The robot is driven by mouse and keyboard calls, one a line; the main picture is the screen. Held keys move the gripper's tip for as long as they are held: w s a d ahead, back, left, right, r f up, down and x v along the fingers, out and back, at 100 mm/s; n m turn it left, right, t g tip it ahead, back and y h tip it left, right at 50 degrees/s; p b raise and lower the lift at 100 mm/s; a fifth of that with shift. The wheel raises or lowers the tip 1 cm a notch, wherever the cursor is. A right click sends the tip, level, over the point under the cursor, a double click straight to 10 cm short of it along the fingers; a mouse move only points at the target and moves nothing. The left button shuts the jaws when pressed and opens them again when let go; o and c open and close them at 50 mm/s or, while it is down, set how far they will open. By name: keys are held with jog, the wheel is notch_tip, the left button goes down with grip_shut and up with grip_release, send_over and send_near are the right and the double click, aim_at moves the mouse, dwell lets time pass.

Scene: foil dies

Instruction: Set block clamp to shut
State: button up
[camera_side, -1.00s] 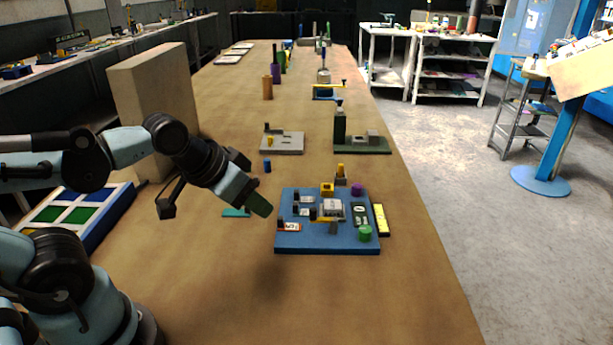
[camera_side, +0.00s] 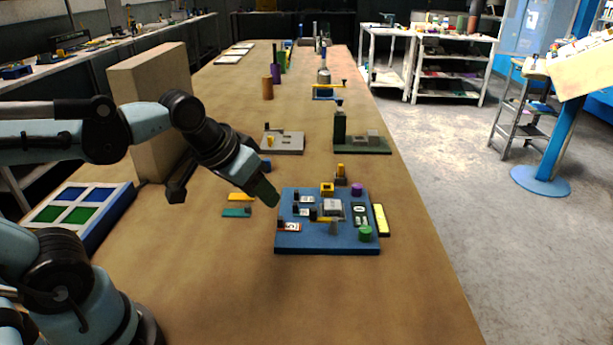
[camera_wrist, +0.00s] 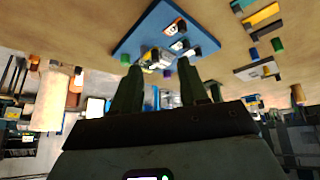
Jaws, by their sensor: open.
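The blue board (camera_side: 300,239) lies on the brown table and carries several small fittings. A light grey block-like fitting (camera_side: 333,207) sits near its middle, with a short yellow bar and a small grey post beside it. I cannot tell for certain which part is the block clamp or how it is set. My gripper (camera_side: 268,194) is above the table at the board's left edge, apart from the fittings. In the wrist view, my gripper's (camera_wrist: 160,88) two fingers are apart with nothing between them, and the blue board (camera_wrist: 140,32) is beyond the fingertips.
A purple knob (camera_side: 357,190) and a green knob (camera_side: 365,233) stand on the board's right side. Yellow (camera_side: 241,197) and teal (camera_side: 237,212) bars lie left of it. A green-based fixture (camera_side: 362,146) stands behind. The table in front is clear.

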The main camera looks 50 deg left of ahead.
jog(key=w+r+n+g, duration=0.3)
jog(key=w+n, duration=0.1)
jog(key=w, duration=0.2)
jog(key=n+g, duration=0.3)
jog(key=n, duration=0.1)
send_over(313, 209)
notch_tip(313, 209, down, 12)
jog(key=shift+f, duration=0.1)
jog(key=shift+w, duration=0.1)
grip_shut()
